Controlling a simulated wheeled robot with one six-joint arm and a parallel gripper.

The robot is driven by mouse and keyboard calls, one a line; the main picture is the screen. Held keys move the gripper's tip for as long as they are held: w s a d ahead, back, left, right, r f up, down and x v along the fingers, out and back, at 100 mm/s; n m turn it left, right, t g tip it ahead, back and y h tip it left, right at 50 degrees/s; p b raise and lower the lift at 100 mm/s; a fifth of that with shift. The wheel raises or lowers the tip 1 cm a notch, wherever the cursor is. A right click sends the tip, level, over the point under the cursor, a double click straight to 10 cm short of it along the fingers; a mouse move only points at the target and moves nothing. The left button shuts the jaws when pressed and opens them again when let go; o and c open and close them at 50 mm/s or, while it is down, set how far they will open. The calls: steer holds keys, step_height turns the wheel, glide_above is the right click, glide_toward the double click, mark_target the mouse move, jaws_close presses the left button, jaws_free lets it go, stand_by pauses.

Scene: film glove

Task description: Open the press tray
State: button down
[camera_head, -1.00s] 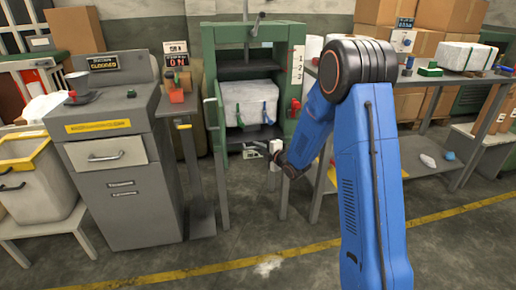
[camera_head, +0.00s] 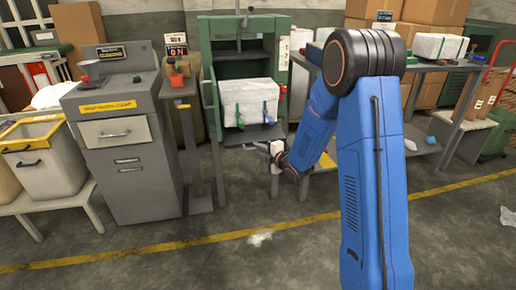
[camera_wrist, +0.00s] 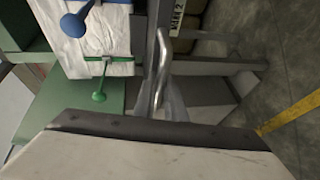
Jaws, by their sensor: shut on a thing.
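The green press (camera_head: 238,58) stands ahead of me, left of my arm. Its dark press tray (camera_head: 255,137) sticks out of the front, bearing a white wrapped bale (camera_head: 247,103) with green and blue ties. My gripper (camera_head: 274,151) is at the tray's front right, shut on the tray handle. The wrist view shows the silver handle (camera_wrist: 163,66) running down to my jaw, beside the tray's grey front edge. The exact grip is partly hidden by the jaw. The bale (camera_wrist: 118,38) is at the upper left there.
A grey cabinet (camera_head: 130,170) and a narrow stand (camera_head: 179,90) are left of the press. A workbench (camera_head: 440,66) with a white bale stands behind and right of my arm. The floor (camera_head: 215,262) before the press is open, with a small white scrap (camera_head: 260,238).

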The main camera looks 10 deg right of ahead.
steer(key=shift+s, duration=0.35)
steer(key=c, duration=1.8)
jaws_free()
steer(key=v, duration=1.2)
steer(key=shift+d+r, duration=0.1)
